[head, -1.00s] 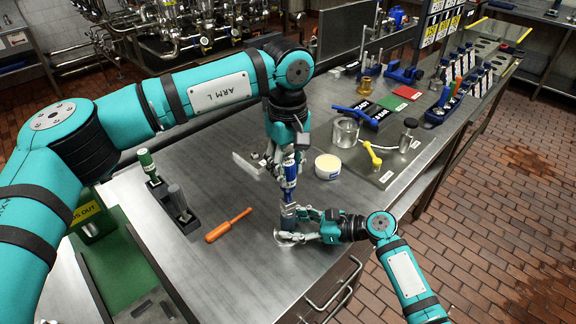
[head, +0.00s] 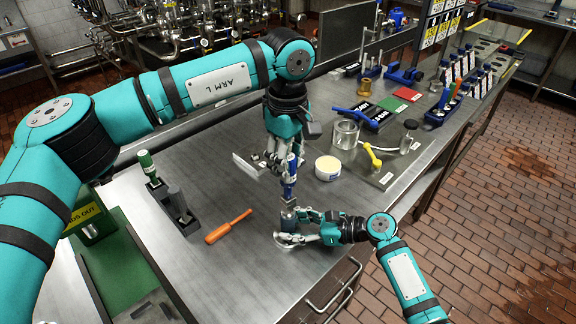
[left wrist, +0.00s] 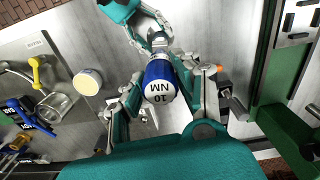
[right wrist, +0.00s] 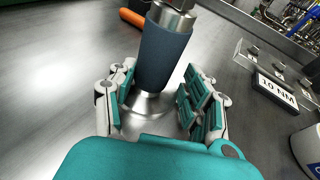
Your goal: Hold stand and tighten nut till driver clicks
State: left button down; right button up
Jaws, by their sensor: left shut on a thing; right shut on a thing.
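The blue driver (head: 289,187), marked 10 NM on its end cap in the left wrist view (left wrist: 161,88), stands upright over the stand. My left gripper (head: 288,172) is shut on its handle from above. The stand (head: 288,219) is a dark blue-grey post on a flared metal base, clear in the right wrist view (right wrist: 164,58). My right gripper (head: 296,225) is shut around the post, low near the base. The driver's metal lower end meets the top of the stand. The nut is not clearly seen there; the driver covers that spot.
An orange-handled screwdriver (head: 228,226) lies left of the stand. A rack with green (head: 147,164) and grey handles stands further left. A white tub (head: 328,168) and a tray with a glass beaker (head: 345,134) are to the right. The bench front edge is close.

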pick_arm(q)
jog(key=shift+r, duration=2.15)
pick_arm(e)
jog(key=o, duration=1)
jog(key=shift+c, duration=0.2)
jog(key=v, duration=1.2)
